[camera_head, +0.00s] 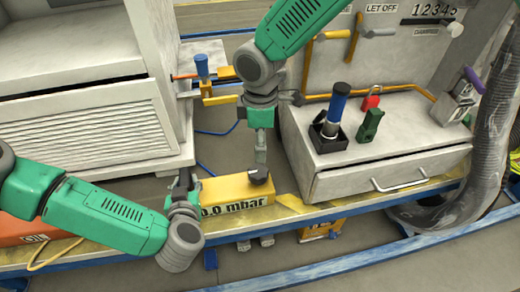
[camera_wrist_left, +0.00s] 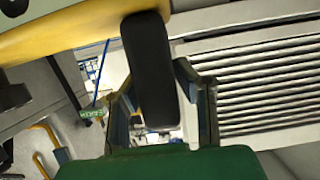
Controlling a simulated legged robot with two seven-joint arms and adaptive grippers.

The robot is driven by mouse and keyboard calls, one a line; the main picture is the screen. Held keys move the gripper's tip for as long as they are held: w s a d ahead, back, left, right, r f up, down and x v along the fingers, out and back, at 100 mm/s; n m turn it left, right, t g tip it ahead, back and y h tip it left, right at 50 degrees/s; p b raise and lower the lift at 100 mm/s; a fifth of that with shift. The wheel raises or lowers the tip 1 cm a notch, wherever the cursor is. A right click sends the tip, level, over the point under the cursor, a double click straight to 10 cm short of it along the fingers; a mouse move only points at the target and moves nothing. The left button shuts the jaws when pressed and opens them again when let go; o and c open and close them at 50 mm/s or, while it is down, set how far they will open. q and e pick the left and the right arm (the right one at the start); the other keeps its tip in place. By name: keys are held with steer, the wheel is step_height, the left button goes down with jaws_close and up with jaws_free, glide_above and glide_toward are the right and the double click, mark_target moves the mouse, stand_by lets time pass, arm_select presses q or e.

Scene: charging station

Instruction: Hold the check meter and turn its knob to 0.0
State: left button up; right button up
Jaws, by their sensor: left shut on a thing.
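The check meter (camera_head: 236,194) is a yellow box lying near the front edge of the bench. Its front reads "0.0 mbar", with the first digit partly hidden by my left arm. A dark knob (camera_head: 258,176) sits on its top right. My left gripper (camera_head: 186,184) is at the meter's left end. In the left wrist view my left gripper (camera_wrist_left: 157,85) is shut on a black grip part (camera_wrist_left: 150,60) joined to the meter's yellow body (camera_wrist_left: 85,28). My right gripper (camera_head: 260,160) points down from above, its tips at the knob; its finger gap is not clear.
A grey cabinet with a drawer (camera_head: 390,172) stands to the right, holding a blue-handled tool (camera_head: 335,108), a green item (camera_head: 370,126) and a red padlock (camera_head: 371,98). A louvred cabinet (camera_head: 85,128) stands to the left. A grey hose (camera_head: 488,145) hangs at the far right.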

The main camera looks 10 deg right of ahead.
arm_select(q)
steer(key=o, duration=1.1)
